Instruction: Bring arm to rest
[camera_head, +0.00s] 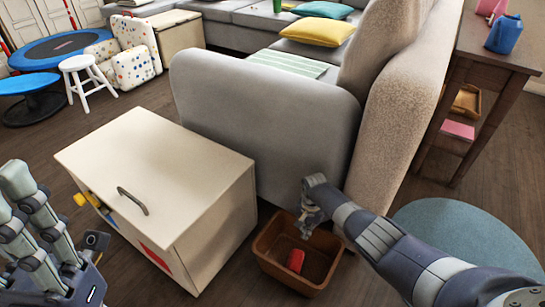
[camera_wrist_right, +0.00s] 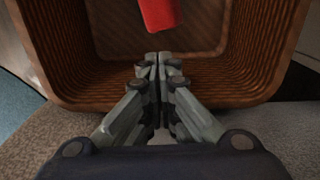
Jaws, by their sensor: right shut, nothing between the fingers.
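My right arm (camera_head: 385,245) reaches in from the lower right. Its gripper (camera_head: 306,228) is over the brown woven basket (camera_head: 318,275), at the basket's back side. In the right wrist view the right gripper (camera_wrist_right: 158,60) has its fingertips together with nothing between them. A red object (camera_head: 295,261) lies inside the basket; it also shows at the top of the wrist view (camera_wrist_right: 160,14), apart from the fingertips. My left gripper (camera_head: 35,225) is at the lower left edge, partly cut off, and its opening is unclear.
A cream cabinet (camera_head: 150,180) with a dark handle stands between my arms. The grey sofa (camera_head: 262,120) is close behind the basket. A round blue rug (camera_head: 465,235) lies to the right. A wooden table (camera_head: 500,50) stands at the upper right. Bare floor (camera_head: 130,88) shows behind the cabinet.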

